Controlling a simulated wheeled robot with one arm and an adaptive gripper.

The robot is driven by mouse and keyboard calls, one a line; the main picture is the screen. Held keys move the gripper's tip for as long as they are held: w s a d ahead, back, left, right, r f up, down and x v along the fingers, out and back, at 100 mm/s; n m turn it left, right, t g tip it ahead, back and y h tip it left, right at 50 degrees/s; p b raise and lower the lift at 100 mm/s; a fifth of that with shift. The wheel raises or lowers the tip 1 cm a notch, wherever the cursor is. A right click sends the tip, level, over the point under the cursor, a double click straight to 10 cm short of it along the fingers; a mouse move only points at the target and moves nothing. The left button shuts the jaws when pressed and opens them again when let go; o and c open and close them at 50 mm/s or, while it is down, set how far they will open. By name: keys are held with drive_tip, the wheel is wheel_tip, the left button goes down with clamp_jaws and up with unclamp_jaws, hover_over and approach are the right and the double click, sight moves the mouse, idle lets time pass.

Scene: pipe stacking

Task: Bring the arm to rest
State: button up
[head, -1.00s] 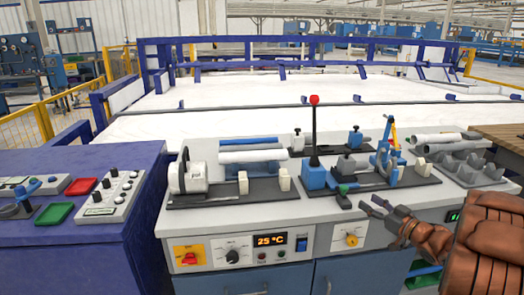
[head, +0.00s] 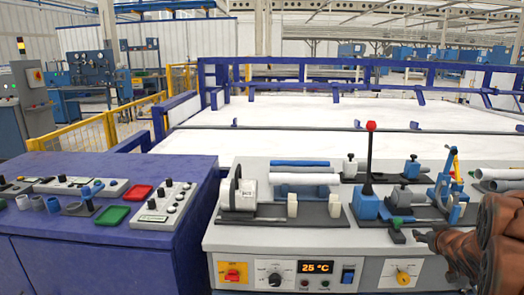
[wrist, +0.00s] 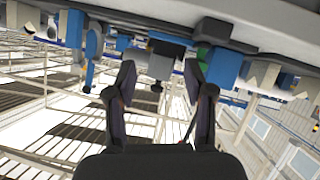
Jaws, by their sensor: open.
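My gripper (head: 424,238) is at the right of the head view, in front of the workbench's near edge, with my brown arm (head: 490,240) behind it. In the wrist view my gripper (wrist: 163,85) shows its two dark fingers spread apart with nothing between them. The bench fixtures appear upside down beyond the fingers in that view. White and blue pipes (head: 305,179) lie on the bench, apart from my gripper.
The grey workbench (head: 290,238) carries clamps, a lever with a red knob (head: 370,126) and a 25 °C display (head: 316,267). A blue cabinet (head: 95,245) with trays and switch panels stands at the left. White pipes (head: 500,174) lie at the right. A yellow fence (head: 95,133) stands behind.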

drive_tip(key=s+a+f+g+y, duration=0.1)
drive_tip(key=s+a+g, duration=0.4)
drive_tip(key=s+a, duration=0.75)
drive_tip(key=s+a+g+y+p, duration=0.1)
drive_tip(key=s+a+g, duration=0.4)
drive_tip(key=s+a, duration=0.75)
drive_tip(key=s+a+f+g+y, duration=0.1)
drive_tip(key=s+a+g, duration=0.55)
drive_tip(key=s, duration=1.15)
wheel_tip(320, 180, up, 14)
drive_tip(key=w+a+t+p, duration=0.1)
drive_tip(key=t+p, duration=0.1)
drive_tip(key=p, duration=1.1)
drive_tip(key=shift+w+f+m, duration=0.15)
drive_tip(key=shift+w+m, duration=0.05)
drive_tip(key=shift+m, duration=0.1)
